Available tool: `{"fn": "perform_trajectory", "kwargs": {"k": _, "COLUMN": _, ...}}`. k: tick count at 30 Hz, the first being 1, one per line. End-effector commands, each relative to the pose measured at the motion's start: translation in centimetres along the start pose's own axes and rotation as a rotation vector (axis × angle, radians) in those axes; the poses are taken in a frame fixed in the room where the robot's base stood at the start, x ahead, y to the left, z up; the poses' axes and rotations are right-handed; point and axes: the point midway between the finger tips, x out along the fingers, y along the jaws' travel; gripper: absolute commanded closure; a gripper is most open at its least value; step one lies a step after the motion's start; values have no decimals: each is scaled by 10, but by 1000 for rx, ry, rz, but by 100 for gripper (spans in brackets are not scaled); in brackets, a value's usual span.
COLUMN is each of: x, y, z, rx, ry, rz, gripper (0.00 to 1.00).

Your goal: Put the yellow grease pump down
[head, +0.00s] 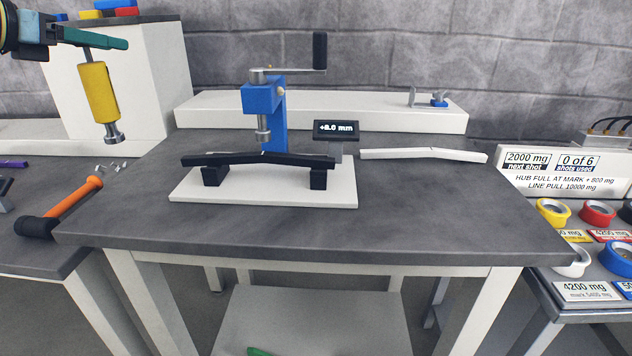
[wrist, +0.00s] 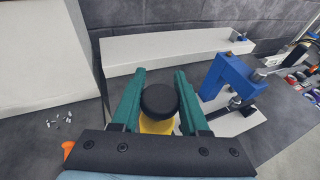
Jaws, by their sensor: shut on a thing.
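The yellow grease pump (head: 98,90) hangs nearly upright, slightly tilted, in the upper left of the head view. Its silver nozzle points down and looks clear of the surfaces below. My gripper (head: 97,38), with teal fingers, is shut on the pump's top end. In the wrist view the pump's round black cap (wrist: 160,100) sits between the fingers of my gripper (wrist: 162,80), with a bit of yellow body below it. The fingers hide the exact grip.
A dark table (head: 480,225) carries a blue press (head: 262,105) with a black bent strip and a white strip (head: 425,155). A white block (head: 118,85) stands behind the pump. An orange-handled hammer (head: 72,197) lies at left. Tape rolls (head: 553,212) sit at right. The table's front is clear.

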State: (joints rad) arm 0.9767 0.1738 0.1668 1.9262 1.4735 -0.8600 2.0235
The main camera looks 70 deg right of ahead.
Motion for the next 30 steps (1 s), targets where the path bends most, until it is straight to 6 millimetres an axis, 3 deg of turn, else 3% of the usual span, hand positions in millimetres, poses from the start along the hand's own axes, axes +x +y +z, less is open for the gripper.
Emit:
{"fn": "perform_trajectory", "kwargs": {"k": 10, "x": 4, "y": 0, "z": -12, "rx": -2, "ry": 1, "rz": -1, "gripper": 100}}
{"fn": "perform_trajectory", "kwargs": {"k": 18, "x": 16, "y": 0, "z": -55, "rx": -3, "ry": 1, "rz": 0, "gripper": 100}}
{"fn": "perform_trajectory", "kwargs": {"k": 30, "x": 29, "y": 0, "z": -98, "rx": -2, "ry": 0, "rz": -1, "gripper": 100}}
